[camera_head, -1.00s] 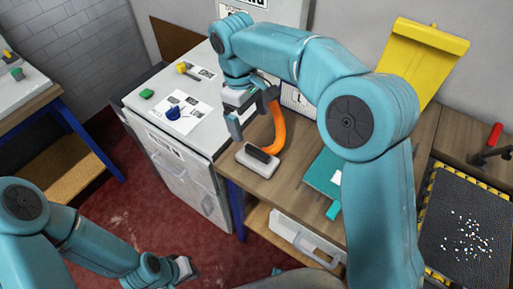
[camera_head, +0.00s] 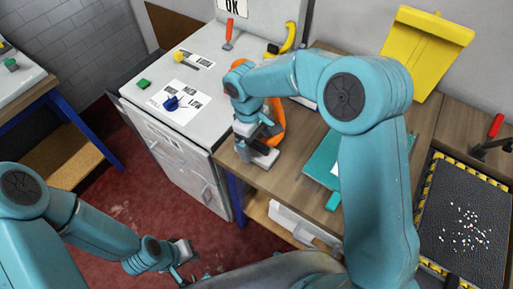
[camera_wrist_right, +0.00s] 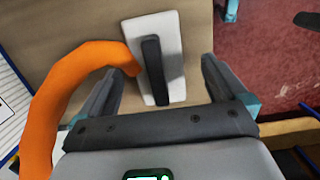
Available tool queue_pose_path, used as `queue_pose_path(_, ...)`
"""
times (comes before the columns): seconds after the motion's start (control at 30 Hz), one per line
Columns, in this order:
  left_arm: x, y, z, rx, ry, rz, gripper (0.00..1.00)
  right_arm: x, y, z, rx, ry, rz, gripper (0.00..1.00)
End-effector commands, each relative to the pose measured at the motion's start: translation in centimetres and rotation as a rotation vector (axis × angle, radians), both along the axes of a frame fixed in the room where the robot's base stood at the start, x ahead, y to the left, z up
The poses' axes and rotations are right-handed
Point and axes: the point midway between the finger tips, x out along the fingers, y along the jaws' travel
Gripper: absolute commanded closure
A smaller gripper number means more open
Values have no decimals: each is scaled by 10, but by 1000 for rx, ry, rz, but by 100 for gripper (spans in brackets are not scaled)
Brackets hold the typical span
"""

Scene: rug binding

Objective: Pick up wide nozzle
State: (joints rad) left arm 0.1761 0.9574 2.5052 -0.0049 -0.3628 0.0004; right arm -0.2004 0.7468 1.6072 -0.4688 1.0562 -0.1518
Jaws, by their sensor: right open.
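The wide nozzle appears to be the pale flat block (camera_head: 265,160) with a raised dark bar, lying near the front left edge of the wooden bench. In the right wrist view its dark bar (camera_wrist_right: 155,70) stands on the pale block, with the end of an orange curved hose (camera_wrist_right: 70,75) at it. My right gripper (camera_head: 257,142) is open just above the block and partly hides it. In the right wrist view its fingers (camera_wrist_right: 165,85) are on either side of the bar, with gaps. My left gripper (camera_head: 184,258) hangs low over the floor, away from the bench; its jaws are unclear.
A grey cabinet (camera_head: 192,60) left of the bench carries a green block (camera_head: 143,84), a blue piece (camera_head: 171,104) and a yellow tool (camera_head: 182,57). A teal book-like item (camera_head: 322,165) lies to the right. A black tray (camera_head: 460,215) with pale bits is at far right.

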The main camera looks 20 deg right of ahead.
Motion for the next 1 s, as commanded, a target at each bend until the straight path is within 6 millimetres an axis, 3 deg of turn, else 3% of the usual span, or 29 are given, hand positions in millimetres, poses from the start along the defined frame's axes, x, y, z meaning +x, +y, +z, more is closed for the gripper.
queue_pose_path(0.2, 0, 0, 8, 0, -1, 0, 100, -2, -4, -29, 0, 2, 0, 1)
queue_pose_path(0.47, 0, 0, 8, 0, -1, 0, 100, -2, -4, -32, 0, 1, 0, 1)
queue_pose_path(0.6, 0, 0, 8, 0, -1, 0, 100, -2, -4, -32, 0, 1, 0, 47)
queue_pose_path(0.7, 0, 0, 8, 0, -1, 0, 100, -2, -4, -32, 0, 1, 0, 74)
queue_pose_path(1.0, 0, 0, 7, 0, -1, 0, 100, -1, -4, -28, 0, -2, 0, 74)
